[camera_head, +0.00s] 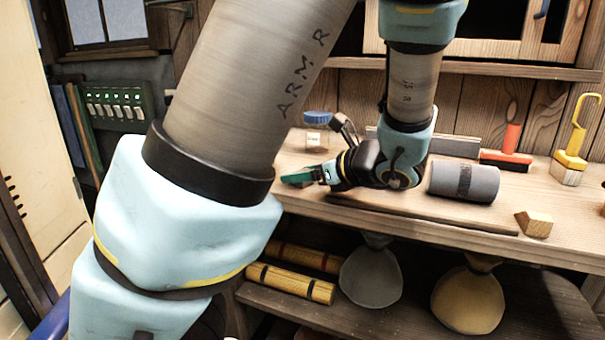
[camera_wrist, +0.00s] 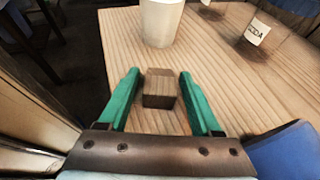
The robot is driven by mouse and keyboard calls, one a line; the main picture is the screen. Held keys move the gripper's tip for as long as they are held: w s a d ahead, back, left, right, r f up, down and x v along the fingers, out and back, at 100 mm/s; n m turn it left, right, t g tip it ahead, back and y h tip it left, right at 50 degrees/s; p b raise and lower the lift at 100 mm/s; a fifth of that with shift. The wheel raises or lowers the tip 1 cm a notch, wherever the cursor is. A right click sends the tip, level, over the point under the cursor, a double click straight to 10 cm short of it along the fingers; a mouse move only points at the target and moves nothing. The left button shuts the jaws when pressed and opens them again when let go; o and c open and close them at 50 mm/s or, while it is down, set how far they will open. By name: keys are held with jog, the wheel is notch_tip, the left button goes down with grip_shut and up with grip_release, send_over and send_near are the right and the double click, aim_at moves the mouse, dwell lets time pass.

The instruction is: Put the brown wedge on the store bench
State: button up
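A small brown wooden block (camera_wrist: 160,88), apparently the brown wedge, sits on a wooden bench top (camera_wrist: 222,75) in the wrist view. My gripper (camera_wrist: 159,72) has its two green fingers spread on either side of it, with bench showing between fingers and block. The gripper is open. In the head view my gripper (camera_head: 298,178) is low over the left end of the bench (camera_head: 460,218), and the brown block is mostly hidden there. A lighter tan wedge (camera_head: 535,224) lies at the bench's front right. I cannot tell which surface is the store bench.
A white cup (camera_wrist: 160,22) stands just beyond the block. A jar labelled soda (camera_wrist: 272,36) is to its right. A grey roll (camera_head: 464,181), a red-handled tool (camera_head: 507,150) and a yellow hook (camera_head: 574,140) are on the bench. Sacks (camera_head: 372,278) and yellow rolls (camera_head: 290,283) fill the lower shelf.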

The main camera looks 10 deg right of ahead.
jog(key=shift+o, duration=0.4)
jog(key=shift+r, duration=0.1)
jog(key=shift+s+d+r, duration=0.15)
jog(key=p+v, duration=0.1)
jog(key=v, duration=1)
jog(key=shift+s+d, duration=0.15)
jog(key=shift+s, duration=0.1)
